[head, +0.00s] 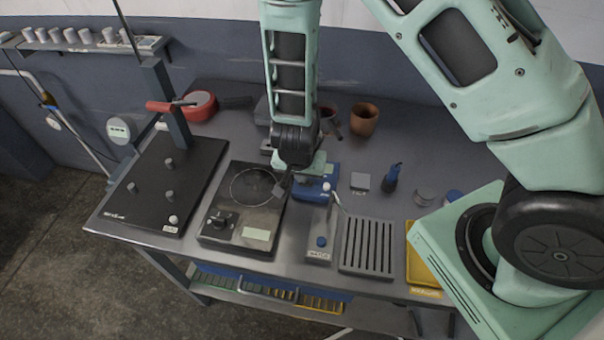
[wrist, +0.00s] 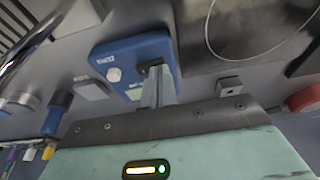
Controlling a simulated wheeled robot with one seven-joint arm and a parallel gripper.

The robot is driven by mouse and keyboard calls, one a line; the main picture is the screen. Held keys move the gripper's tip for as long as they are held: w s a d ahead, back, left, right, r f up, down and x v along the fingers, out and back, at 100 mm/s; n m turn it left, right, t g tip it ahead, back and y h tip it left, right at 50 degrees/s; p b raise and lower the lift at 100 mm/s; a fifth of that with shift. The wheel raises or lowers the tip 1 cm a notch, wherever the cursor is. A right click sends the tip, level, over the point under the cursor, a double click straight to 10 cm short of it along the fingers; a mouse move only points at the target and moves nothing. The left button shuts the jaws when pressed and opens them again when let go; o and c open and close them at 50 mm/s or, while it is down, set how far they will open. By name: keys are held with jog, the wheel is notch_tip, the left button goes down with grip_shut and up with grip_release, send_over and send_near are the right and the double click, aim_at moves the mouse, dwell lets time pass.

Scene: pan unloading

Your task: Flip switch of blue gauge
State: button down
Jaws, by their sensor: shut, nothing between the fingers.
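The blue gauge (head: 328,186) is a small blue box at the middle of the bench, partly hidden behind my gripper in the head view. In the wrist view the blue gauge (wrist: 132,48) shows a white knob and a pale label on its face. My gripper (head: 304,178) is over the gauge's left part, pointing down. In the wrist view my gripper (wrist: 155,80) has its fingers together and empty, at a small dark part on the gauge's edge. I cannot tell whether they touch it, and the switch's position is not clear.
A black hotplate-like unit (head: 240,235) stands left of the gauge. A grey box with a blue knob (head: 318,240) and a slotted rack (head: 368,248) are in front. A black stand base (head: 165,190) fills the left.

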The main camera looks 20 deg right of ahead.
jog(key=shift+s+d+f, duration=0.15)
jog(key=shift+f, duration=0.05)
jog(key=shift+s+d+r+b, duration=0.2)
jog(key=shift+s+d+b, duration=0.2)
jog(key=shift+d+b, duration=0.15)
jog(key=shift+w+r+p, duration=0.1)
jog(key=shift+r+p, duration=0.4)
jog(key=d+p+v, duration=0.1)
jog(key=p+v, duration=0.6)
jog(key=v, duration=0.6)
jog(key=shift+w+r, duration=0.1)
jog(key=shift+w, duration=0.05)
